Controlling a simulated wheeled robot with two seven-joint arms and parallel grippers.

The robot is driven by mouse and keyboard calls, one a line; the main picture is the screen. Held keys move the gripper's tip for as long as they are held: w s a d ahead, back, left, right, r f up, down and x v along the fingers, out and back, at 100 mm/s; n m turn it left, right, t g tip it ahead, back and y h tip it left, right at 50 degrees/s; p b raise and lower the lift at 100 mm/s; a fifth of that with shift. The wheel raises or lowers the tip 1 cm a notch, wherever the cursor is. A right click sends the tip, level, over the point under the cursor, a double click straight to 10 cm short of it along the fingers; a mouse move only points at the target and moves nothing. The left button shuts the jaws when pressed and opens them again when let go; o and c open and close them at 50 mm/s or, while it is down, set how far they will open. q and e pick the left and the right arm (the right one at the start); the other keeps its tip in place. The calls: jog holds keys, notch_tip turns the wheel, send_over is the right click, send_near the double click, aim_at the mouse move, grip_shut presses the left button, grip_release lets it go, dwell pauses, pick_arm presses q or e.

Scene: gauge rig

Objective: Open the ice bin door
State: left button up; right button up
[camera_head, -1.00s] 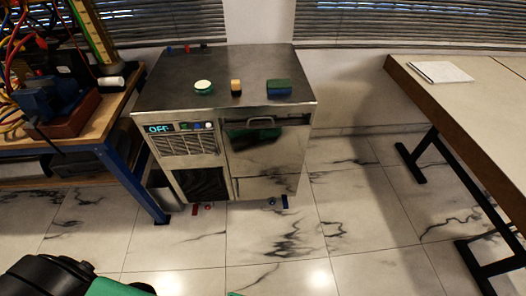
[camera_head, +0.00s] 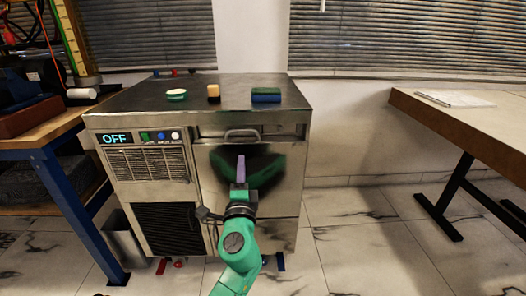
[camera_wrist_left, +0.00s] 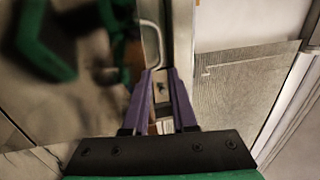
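The ice machine (camera_head: 145,112) stands ahead, a steel cabinet whose display reads OFF. The ice bin door (camera_head: 212,172) is the shiny panel on the right of its front and looks closed. Its bar handle (camera_head: 242,134) is near the top edge; it also shows in the left wrist view (camera_wrist_left: 152,42), beyond the fingertips. My left gripper (camera_head: 240,160) is in front of the door, just below the handle, with purple fingers pointing up. In the left wrist view its fingers (camera_wrist_left: 160,72) are apart with nothing between them. My right gripper is not in view.
A green-and-white round item (camera_head: 176,95), a tan-and-black block (camera_head: 213,92) and a green-and-blue sponge (camera_head: 266,95) sit on the machine's top. A cluttered workbench (camera_head: 45,138) stands at left, a table (camera_head: 450,120) at right. The floor between machine and table is clear.

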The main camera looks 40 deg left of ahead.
pick_arm(q)
jog(key=x, duration=1.4)
jog(key=shift+a+p, duration=0.2)
jog(key=shift+p, duration=0.15)
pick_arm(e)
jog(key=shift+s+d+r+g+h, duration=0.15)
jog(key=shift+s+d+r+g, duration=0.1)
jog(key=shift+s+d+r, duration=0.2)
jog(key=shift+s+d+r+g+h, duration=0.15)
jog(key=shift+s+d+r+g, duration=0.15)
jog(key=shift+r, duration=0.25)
pick_arm(q)
grip_shut()
